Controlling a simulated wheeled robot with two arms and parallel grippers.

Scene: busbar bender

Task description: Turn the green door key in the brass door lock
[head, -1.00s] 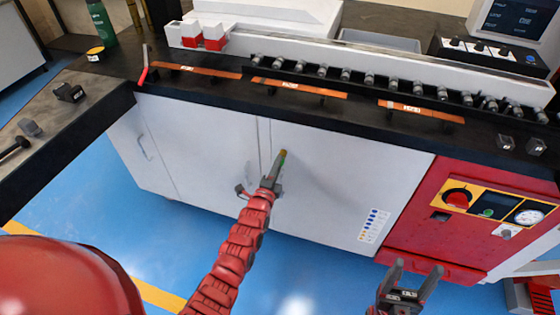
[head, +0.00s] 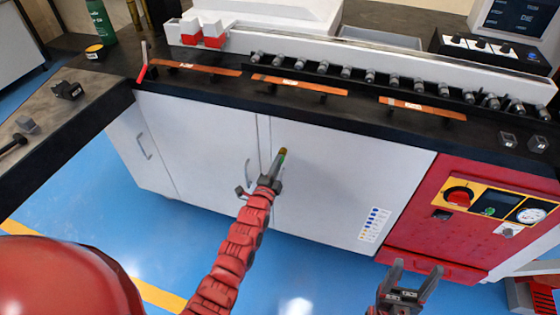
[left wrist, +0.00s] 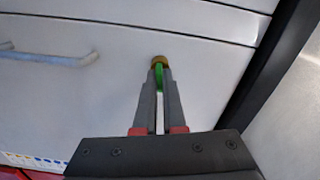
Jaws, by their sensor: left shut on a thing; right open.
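The brass door lock (head: 284,151) sits on the white cabinet door near its upper left edge. It also shows in the left wrist view (left wrist: 158,61). The green door key (left wrist: 159,78) is between the fingers of my left gripper (head: 275,172), which is shut on it. The key's far end meets the lock; how deep it sits is hidden. In the left wrist view the gripper (left wrist: 159,85) points straight at the lock. My right gripper (head: 410,273) is open and empty, low at the right, in front of the red panel and away from the lock.
The white cabinet doors (head: 340,185) are closed; a grey handle (left wrist: 50,57) stands out beside the lock. The black worktop (head: 330,115) with copper bars (head: 300,86) overhangs above. A red panel (head: 465,215) with a knob and gauge is at the right.

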